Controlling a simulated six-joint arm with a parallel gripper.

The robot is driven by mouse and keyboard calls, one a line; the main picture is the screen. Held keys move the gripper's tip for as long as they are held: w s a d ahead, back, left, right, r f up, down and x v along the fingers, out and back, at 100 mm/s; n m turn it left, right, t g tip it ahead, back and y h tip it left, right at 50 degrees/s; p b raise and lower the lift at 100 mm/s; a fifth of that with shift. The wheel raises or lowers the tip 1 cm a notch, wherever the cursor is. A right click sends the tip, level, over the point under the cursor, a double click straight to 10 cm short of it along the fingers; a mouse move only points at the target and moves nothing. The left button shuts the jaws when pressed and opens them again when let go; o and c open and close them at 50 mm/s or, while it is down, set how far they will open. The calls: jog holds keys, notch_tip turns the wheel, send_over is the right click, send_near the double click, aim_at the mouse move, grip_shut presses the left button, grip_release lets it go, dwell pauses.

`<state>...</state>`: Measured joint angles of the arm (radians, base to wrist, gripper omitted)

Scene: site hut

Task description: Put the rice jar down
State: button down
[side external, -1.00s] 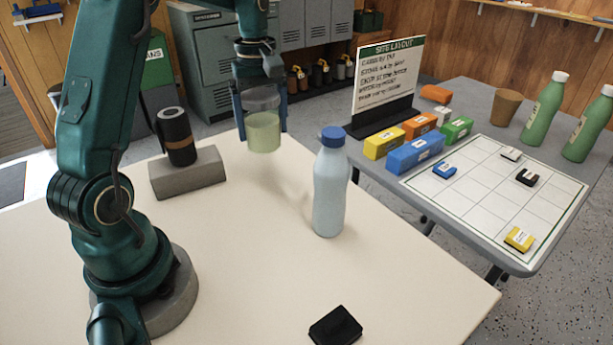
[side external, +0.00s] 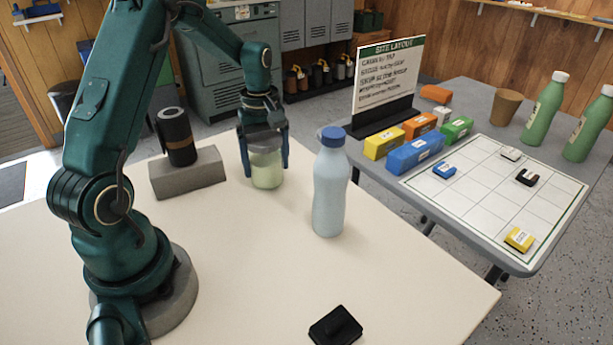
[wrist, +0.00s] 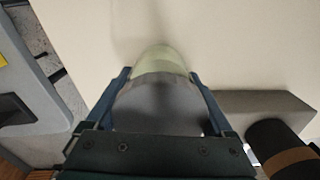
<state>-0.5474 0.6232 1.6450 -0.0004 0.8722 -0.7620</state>
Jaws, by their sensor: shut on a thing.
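The rice jar (side external: 266,171) is a clear jar with pale green contents and a grey upper part, upright at the cream table's (side external: 120,222) far side. My gripper (side external: 264,165) is shut on it, one blue finger on each side. In the side view the jar's base is at or very near the tabletop; I cannot tell whether it touches. In the wrist view the jar (wrist: 162,62) sits between the fingers (wrist: 160,95), with the pale table behind it.
A grey block (side external: 188,177) with a black cylinder (side external: 178,138) stands left of the jar. A blue-capped bottle (side external: 330,190) stands to the right. A black object (side external: 335,327) lies at the front edge. The table between them is clear.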

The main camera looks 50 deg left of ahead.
grip_release()
notch_tip(320, 180, up, 12)
jog(key=shift+f, duration=0.25)
jog(key=shift+d+r, duration=0.2)
jog(key=shift+r, duration=0.25)
jog(key=s+d+r+m+t, duration=0.1)
jog(key=s+d+r+m, duration=0.1)
jog(key=d+m, duration=0.25)
jog(key=s+d+r+m+t, duration=0.1)
jog(key=s+d+r+m, duration=0.15)
jog(key=d, duration=0.25)
jog(key=s+d+f+m+t, duration=0.3)
jog(key=s+d+m, duration=0.4)
jog(key=s+m, duration=0.1)
jog(key=shift+s+f+t, duration=0.3)
jog(key=shift+s+f, duration=0.05)
